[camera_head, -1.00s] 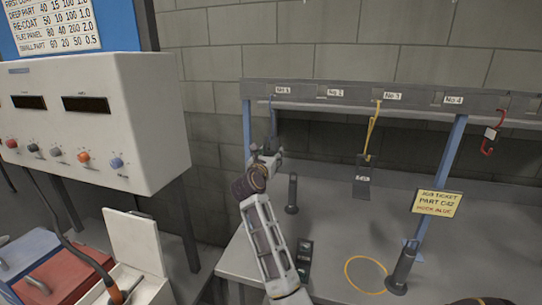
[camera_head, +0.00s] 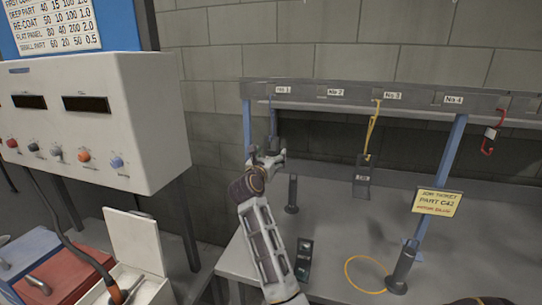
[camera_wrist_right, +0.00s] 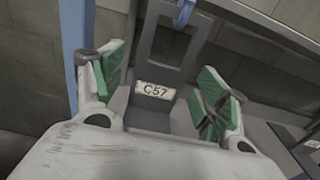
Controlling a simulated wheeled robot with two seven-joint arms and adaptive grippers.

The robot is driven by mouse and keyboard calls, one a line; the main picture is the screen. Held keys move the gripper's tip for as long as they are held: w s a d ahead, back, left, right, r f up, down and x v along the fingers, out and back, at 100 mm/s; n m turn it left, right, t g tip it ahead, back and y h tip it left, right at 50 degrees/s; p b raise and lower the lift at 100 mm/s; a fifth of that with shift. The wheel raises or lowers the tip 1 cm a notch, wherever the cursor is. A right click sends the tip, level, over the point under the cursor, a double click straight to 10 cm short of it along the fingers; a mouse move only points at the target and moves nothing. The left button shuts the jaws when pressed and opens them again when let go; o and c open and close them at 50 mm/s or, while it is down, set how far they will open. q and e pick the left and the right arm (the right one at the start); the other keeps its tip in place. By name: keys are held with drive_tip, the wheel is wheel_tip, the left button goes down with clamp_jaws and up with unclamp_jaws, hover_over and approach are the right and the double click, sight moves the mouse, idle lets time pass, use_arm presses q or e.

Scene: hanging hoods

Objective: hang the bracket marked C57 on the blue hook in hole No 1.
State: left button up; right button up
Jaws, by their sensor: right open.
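The bracket marked C57 (camera_wrist_right: 154,91) is a dark grey plate with a window. In the wrist view its top bar meets the lower end of the blue hook (camera_wrist_right: 184,13), and it appears to hang there. The blue hook also shows in the head view (camera_head: 270,103), below the No 1 label (camera_head: 284,89). My right gripper (camera_head: 268,156) is open, with its green pads on either side of the bracket and gaps beside it in the wrist view (camera_wrist_right: 162,70). In the head view the gripper hides most of the bracket. My left gripper is out of view.
A dark bracket (camera_head: 362,178) hangs on the yellow hook (camera_head: 372,130) at No 3. A red hook (camera_head: 488,142) hangs farther right. A blue post (camera_head: 247,128) stands left of my gripper. Black upright posts (camera_head: 292,196) and a yellow ring (camera_head: 350,283) are on the table.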

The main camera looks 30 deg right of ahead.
drive_tip(key=v, duration=0.6)
drive_tip(key=shift+r, duration=0.1)
idle(0.6)
